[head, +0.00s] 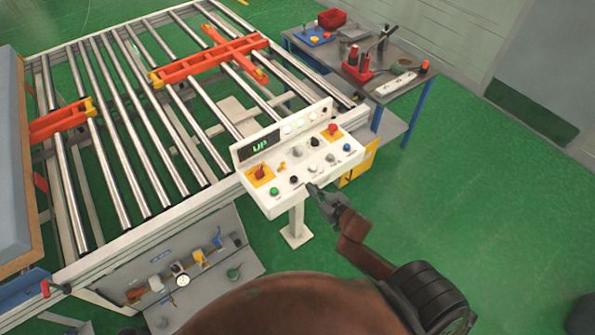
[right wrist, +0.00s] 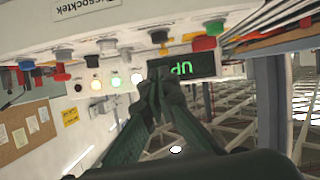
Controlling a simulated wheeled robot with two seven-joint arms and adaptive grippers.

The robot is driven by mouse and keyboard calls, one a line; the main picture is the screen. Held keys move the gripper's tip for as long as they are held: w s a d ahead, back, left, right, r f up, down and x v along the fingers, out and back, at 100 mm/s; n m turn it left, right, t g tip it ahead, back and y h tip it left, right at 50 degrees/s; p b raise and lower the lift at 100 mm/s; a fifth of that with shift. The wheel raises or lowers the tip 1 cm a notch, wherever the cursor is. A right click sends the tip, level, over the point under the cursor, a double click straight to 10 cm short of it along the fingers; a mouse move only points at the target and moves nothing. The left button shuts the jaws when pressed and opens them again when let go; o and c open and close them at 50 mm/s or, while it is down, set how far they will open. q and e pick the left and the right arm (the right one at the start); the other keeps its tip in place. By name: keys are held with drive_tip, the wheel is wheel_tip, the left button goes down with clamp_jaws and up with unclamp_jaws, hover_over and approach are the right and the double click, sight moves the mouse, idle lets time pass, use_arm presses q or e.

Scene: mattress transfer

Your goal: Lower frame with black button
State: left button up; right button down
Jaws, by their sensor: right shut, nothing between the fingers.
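The white control panel (head: 300,165) stands on a post at the conveyor's corner. Its display (head: 260,145) reads UP in green. The black button (head: 294,180) is in the front row between a green button (head: 274,191) and a pale one. It also shows in the right wrist view (right wrist: 158,36), where the panel appears upside down. My right gripper (head: 312,188) is shut and empty at the panel's front edge, just right of the black button; I cannot tell whether it touches the panel. The orange frame (head: 210,60) lies among the rollers. My left gripper is out of view.
The roller conveyor (head: 135,150) fills the left, with a mattress-like slab (head: 12,165) at its edge. A tool table (head: 385,60) stands behind the panel. A red emergency stop (head: 332,128) is at the panel's back right.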

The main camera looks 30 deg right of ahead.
drive_tip(key=r, duration=0.3)
drive_tip(key=shift+w+a, duration=0.1)
drive_tip(key=shift+a, duration=0.3)
drive_tip(key=shift+w+f, duration=0.1)
drive_tip(key=p, duration=0.2)
hover_over(297, 184)
drive_tip(key=f, duration=0.3)
drive_tip(key=shift+w+a, duration=0.25)
drive_tip(key=shift+a, duration=0.1)
drive_tip(key=f, duration=0.3)
drive_tip(key=shift+s+d, duration=0.15)
drive_tip(key=shift+s, duration=0.05)
drive_tip(key=shift+d+f, duration=0.1)
drive_tip(key=shift+f, duration=0.5)
drive_tip(key=shift+s, duration=0.1)
drive_tip(key=shift+f+b, duration=0.1)
drive_tip(key=shift+b, duration=0.25)
